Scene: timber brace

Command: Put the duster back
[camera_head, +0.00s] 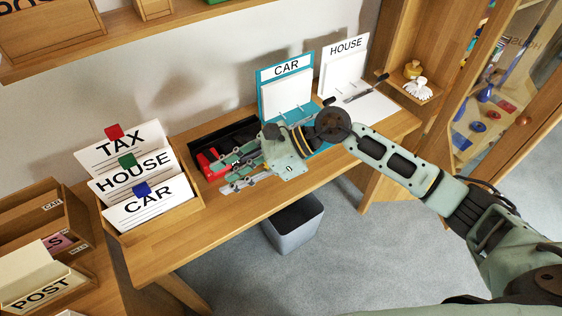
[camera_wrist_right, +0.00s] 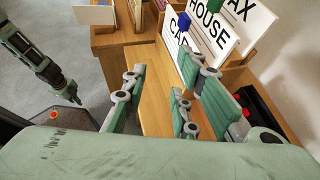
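A small white, ruffled thing (camera_head: 418,88) sits on the wooden side shelf at the upper right and may be the duster, but it is too small to be sure. My right gripper (camera_head: 236,168) is over the desk by the black tray, well left of that shelf. Its fingers (camera_wrist_right: 158,105) are spread in the right wrist view, with nothing between them. A slim green and black part of my other arm (camera_wrist_right: 45,65) shows at the left of that view; its gripper is not clear. The head view does not show my left gripper.
A black tray (camera_head: 240,133) with a red thing (camera_head: 207,168) lies under my right gripper. The wooden card box (camera_head: 163,222) stands to its left. CAR (camera_head: 286,92) and HOUSE (camera_head: 345,62) boards stand at the back. A grey bin (camera_head: 295,226) is below the desk.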

